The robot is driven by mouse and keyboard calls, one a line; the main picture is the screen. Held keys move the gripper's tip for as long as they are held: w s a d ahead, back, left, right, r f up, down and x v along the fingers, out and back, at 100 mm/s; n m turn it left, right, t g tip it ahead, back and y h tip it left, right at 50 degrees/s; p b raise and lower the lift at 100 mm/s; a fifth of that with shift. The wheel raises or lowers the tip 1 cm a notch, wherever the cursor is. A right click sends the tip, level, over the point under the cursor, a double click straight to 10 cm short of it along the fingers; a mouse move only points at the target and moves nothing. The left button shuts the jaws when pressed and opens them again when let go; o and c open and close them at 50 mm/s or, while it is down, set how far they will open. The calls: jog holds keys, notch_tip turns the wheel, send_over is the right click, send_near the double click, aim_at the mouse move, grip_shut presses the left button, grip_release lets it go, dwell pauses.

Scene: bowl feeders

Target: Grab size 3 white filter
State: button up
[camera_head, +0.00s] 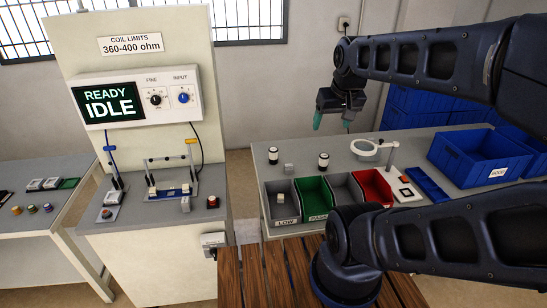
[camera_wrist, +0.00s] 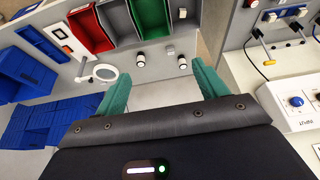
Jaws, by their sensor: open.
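My gripper (camera_head: 333,122) is open and empty, held in the air above the back of the right table, its green fingers pointing down. In the wrist view its two fingers (camera_wrist: 160,86) are wide apart with bare tabletop between them. Two small white cylinders with black bands stand upright on that table: one at the left (camera_head: 273,155), also in the wrist view (camera_wrist: 182,62), and one right of it (camera_head: 323,161), also in the wrist view (camera_wrist: 138,60). Neither touches my gripper. I cannot read any size mark, nor tell whether either is the white filter.
A small grey block (camera_head: 288,169) lies near the cylinders. A row of bins, including a green one (camera_head: 314,199) and a red one (camera_head: 372,187), lines the front edge. A ring magnifier (camera_head: 364,147) and a blue crate (camera_head: 472,157) stand to the right. A test bench (camera_head: 158,208) stands left.

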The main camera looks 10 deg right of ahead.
jog(key=shift+w, duration=0.1)
jog(key=m+g, duration=0.5)
jog(key=m, duration=1.3)
send_over(273, 150)
jog(key=f, duration=3.3)
jog(key=shift+w+d+f, duration=0.1)
jog(key=shift+d+f, duration=0.05)
jog(key=shift+d, duration=0.05)
jog(key=shift+m, duration=0.3)
notch_tip(273, 150, down, 6)
jog(key=shift+w+r, duration=0.1)
jog(key=shift+w+f, duration=0.15)
jog(key=shift+f, duration=1.2)
jog(key=shift+w+f, duration=0.1)
jog(key=shift+f, duration=1.25)
jog(key=c, duration=1.1)
